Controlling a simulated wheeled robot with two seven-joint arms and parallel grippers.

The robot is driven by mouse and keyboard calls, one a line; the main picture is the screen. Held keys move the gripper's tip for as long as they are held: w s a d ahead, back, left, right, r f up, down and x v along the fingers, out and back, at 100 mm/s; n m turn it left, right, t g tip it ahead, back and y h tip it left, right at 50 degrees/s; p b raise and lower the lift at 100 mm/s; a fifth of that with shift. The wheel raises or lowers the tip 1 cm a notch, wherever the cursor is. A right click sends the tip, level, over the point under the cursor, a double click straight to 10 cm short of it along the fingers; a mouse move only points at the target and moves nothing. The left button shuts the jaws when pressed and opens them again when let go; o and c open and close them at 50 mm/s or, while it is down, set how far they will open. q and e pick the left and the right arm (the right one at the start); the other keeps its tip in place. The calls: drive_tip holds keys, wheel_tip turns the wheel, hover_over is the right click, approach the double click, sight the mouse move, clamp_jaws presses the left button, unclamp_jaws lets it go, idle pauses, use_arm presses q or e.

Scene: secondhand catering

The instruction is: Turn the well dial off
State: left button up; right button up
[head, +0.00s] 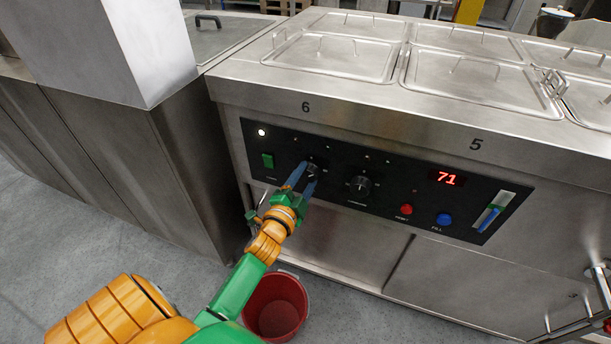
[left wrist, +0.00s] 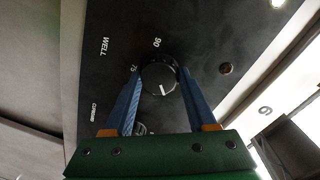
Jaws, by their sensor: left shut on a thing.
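The well dial (head: 313,169) is a round black knob on the black control panel, second from the panel's left end. In the left wrist view the dial (left wrist: 158,77) has a white pointer line aimed toward the bottom of the picture. The printed "WELL", "75" and "90" show beside it. My left gripper (head: 304,178) is shut on the well dial, with one blue finger on each side of it. In the left wrist view its fingers (left wrist: 160,80) flank the knob. My right gripper is not in view.
A second black dial (head: 360,187) sits right of the well dial. A green switch (head: 267,160) is to the left. Red (head: 406,209) and blue (head: 444,219) buttons and a display (head: 446,178) reading 71 are farther right. A red bucket (head: 302,293) stands below.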

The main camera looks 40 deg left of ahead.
use_arm(q)
drive_tip(key=n+p, duration=0.1)
drive_tip(key=n, duration=0.4)
drive_tip(key=shift+p, duration=0.3)
drive_tip(key=shift+f+n+t+h+p, duration=0.1)
drive_tip(key=shift+n+t+h+p, duration=0.3)
drive_tip(key=shift+n, duration=1.7)
drive_tip(key=o, duration=1.4)
drive_tip(key=s, duration=0.4)
drive_tip(key=s+d+p, duration=0.1)
drive_tip(key=s, duration=0.2)
drive_tip(key=shift+d, duration=0.1)
